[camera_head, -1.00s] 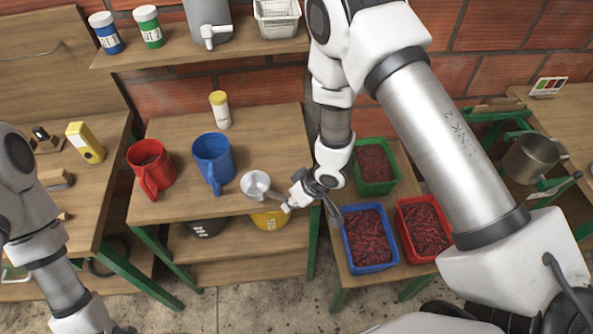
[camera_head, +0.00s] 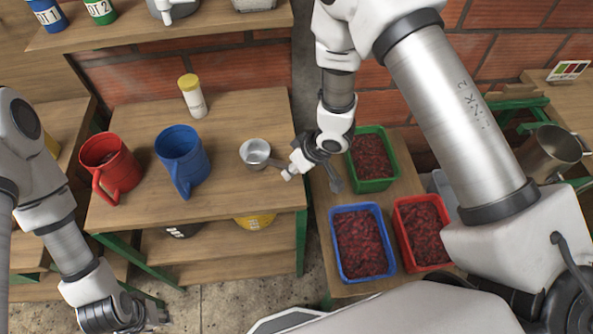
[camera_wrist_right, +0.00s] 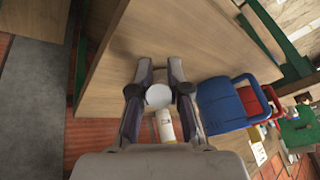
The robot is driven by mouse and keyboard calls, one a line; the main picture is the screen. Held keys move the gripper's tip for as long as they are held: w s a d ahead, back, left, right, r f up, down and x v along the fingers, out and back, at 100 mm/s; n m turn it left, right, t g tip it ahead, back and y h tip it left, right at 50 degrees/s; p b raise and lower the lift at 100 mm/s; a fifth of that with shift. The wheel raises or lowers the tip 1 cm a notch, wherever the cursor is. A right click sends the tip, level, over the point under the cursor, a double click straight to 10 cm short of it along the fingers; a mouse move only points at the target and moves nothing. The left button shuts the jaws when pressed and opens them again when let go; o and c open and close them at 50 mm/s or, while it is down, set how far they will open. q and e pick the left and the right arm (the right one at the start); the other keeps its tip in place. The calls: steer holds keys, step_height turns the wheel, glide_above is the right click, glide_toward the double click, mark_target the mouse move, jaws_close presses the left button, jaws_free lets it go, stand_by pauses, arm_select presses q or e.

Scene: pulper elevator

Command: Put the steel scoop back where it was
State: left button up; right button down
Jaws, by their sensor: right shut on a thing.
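The steel scoop (camera_head: 256,152) is a small round metal cup with a short handle, seen over the right part of the wooden table (camera_head: 235,190). My right gripper (camera_head: 287,170) is shut on its handle side. In the right wrist view the scoop's pale round cup (camera_wrist_right: 158,96) shows between the two fingers. I cannot tell whether the scoop touches the tabletop or hangs just above it. My left gripper (camera_head: 150,314) is low at the left, away from the scoop, and its finger opening is unclear.
A red mug (camera_head: 110,165), a blue mug (camera_head: 182,160) and a yellow-capped white bottle (camera_head: 193,97) stand left of the scoop. Green (camera_head: 371,158), blue (camera_head: 360,243) and red (camera_head: 424,232) crates of red fruit stand right. The tabletop between blue mug and scoop is clear.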

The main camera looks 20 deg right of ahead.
steer(key=shift+d, duration=0.1)
steer(key=shift+w+d+f, duration=0.1)
steer(key=shift+w+d, duration=0.05)
steer(key=shift+w, duration=0.05)
steer(key=c, duration=1.1)
jaws_free()
steer(key=shift+w+d+f, duration=0.1)
steer(key=shift+c, duration=0.2)
steer(key=shift+a, duration=0.2)
steer(key=v, duration=1.2)
steer(key=s+d+f+m+g+h, duration=0.1)
steer(key=s+d+f+m+h, duration=0.1)
steer(key=s+f, duration=0.7)
steer(key=s+d+f+m+g+h, duration=0.2)
steer(key=s+d+f+m, duration=0.1)
steer(key=s+f, duration=0.6)
steer(key=shift+s+d+p, duration=0.4)
steer(key=shift+s+d, duration=0.45)
steer(key=shift+s, duration=0.15)
